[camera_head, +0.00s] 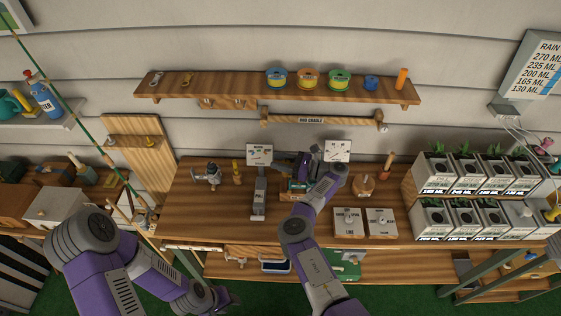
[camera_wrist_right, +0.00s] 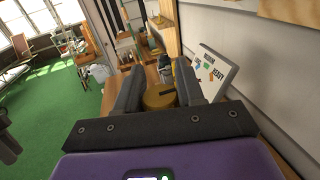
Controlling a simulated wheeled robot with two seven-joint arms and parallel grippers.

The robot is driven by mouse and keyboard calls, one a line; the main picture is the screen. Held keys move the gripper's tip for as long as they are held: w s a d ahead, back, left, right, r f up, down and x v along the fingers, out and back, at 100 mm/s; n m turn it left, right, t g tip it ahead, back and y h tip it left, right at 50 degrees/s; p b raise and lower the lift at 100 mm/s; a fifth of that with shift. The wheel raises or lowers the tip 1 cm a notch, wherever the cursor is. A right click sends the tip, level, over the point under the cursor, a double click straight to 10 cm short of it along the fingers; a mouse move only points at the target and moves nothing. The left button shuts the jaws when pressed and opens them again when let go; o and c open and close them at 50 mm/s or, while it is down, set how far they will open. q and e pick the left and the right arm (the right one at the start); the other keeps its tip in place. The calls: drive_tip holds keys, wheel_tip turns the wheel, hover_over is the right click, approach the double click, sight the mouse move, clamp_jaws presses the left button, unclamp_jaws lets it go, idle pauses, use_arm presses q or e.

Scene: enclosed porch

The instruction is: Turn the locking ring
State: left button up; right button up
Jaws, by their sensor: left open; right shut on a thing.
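In the right wrist view, a brass-coloured round part (camera_wrist_right: 160,96), which looks like the locking ring, sits between the two dark fingers of my right gripper (camera_wrist_right: 160,88). The gripper is shut on it. In the head view, my right arm reaches to the middle of the bench, and my right gripper (camera_head: 288,160) points left beside a small device with a green front (camera_head: 297,186). The ring cannot be made out there, being hidden by the arm. My left gripper (camera_head: 229,297) is low at the front, below the bench edge, open and away from the ring.
Several plant boxes (camera_head: 436,222) fill the right end. A shelf with spools (camera_head: 240,84) hangs above. A fishing rod (camera_head: 75,118) leans at left.

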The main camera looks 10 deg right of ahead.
drive_tip(key=shift+r, duration=0.15)
drive_tip(key=o, duration=1)
drive_tip(key=shift+c, duration=0.2)
wheel_tip(320, 180, up, 10)
drive_tip(key=shift+b, duration=0.4)
